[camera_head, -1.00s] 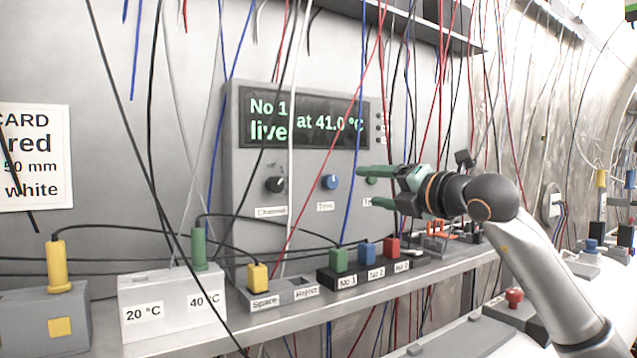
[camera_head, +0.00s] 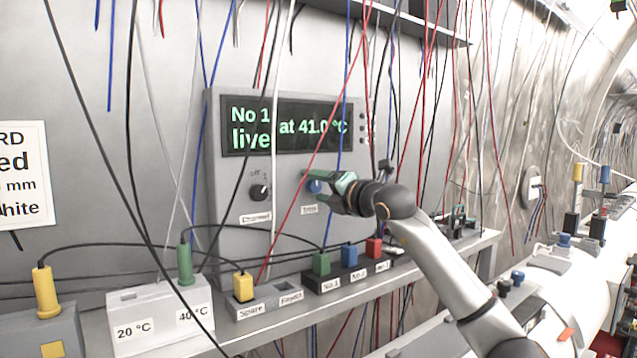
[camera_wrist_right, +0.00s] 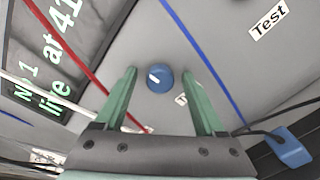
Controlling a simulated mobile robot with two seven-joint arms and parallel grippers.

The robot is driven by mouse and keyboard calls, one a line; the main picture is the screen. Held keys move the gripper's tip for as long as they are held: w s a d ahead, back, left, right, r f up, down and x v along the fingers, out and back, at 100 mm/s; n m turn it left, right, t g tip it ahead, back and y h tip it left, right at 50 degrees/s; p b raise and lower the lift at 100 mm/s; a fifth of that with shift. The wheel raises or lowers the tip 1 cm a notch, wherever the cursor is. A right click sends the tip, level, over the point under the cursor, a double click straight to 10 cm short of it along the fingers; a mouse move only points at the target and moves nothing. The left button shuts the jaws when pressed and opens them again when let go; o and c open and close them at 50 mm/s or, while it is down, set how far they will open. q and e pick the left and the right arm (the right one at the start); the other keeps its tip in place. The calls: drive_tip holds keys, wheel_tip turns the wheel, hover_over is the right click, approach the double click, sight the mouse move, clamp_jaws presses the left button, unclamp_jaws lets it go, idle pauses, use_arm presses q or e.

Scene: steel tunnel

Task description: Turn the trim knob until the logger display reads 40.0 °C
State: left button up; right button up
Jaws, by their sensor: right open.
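The logger (camera_head: 222,195) is a grey box with a dark display (camera_head: 290,126) reading "No 1 live at 41.0 °C" in green. The blue trim knob (camera_head: 315,186) is on its front, above a small label partly reading "Trim". It also shows in the right wrist view (camera_wrist_right: 159,77), with a white pointer mark. My right gripper (camera_head: 312,190) is at the knob in the head view. In the wrist view its green fingers (camera_wrist_right: 165,80) are open, with the knob between and slightly beyond the tips, apart from both. My left gripper is not in view.
A black channel knob (camera_head: 260,192) is left of the trim knob. Red, blue, white and black wires hang across the panel. Below, a shelf holds a white block (camera_head: 150,318) with a green plug (camera_head: 185,264) and a row of coloured plugs.

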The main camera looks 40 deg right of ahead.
clamp_jaws()
idle(0.6)
